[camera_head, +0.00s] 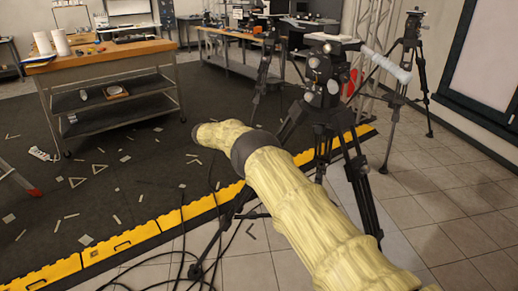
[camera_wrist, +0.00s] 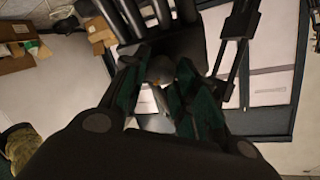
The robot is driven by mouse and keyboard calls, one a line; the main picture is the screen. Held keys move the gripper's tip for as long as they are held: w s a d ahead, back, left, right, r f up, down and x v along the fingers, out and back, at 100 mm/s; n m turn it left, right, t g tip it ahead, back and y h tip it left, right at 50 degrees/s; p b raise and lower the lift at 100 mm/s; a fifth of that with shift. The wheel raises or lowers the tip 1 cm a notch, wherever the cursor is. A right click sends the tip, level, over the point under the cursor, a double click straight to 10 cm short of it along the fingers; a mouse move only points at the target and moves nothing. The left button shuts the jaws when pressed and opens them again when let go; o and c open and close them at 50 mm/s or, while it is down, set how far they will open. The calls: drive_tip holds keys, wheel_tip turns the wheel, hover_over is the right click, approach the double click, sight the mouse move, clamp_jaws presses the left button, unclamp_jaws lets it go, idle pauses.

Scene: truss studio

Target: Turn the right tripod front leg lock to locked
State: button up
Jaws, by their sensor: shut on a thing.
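A black tripod (camera_head: 352,165) with a bulky head stands in the middle of the head view, legs spread, partly behind my sleeved arm. A second, slimmer tripod (camera_head: 421,75) stands farther back at the right. In the wrist view, black tripod bars (camera_wrist: 241,25) fill the top, close in front of my gripper (camera_wrist: 161,70). Its two green-padded fingers are closed in on a small dark rounded part at the tripod, which looks to be the leg lock. The fingers hide most of it, and its setting cannot be told. My gripper does not show in the head view.
A wheeled workbench (camera_head: 100,62) stands at the left on a dark mat edged with a yellow strip (camera_head: 175,221). Loose cables (camera_head: 217,205) lie near the tripod's feet. Tiled floor (camera_head: 450,215) at the right is clear. Cardboard boxes (camera_wrist: 22,45) show in the wrist view.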

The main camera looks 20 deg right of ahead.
idle(0.4)
drive_tip(key=o, duration=1)
drive_tip(key=shift+w+a, duration=0.1)
wheel_tip(320, 180, up, 10)
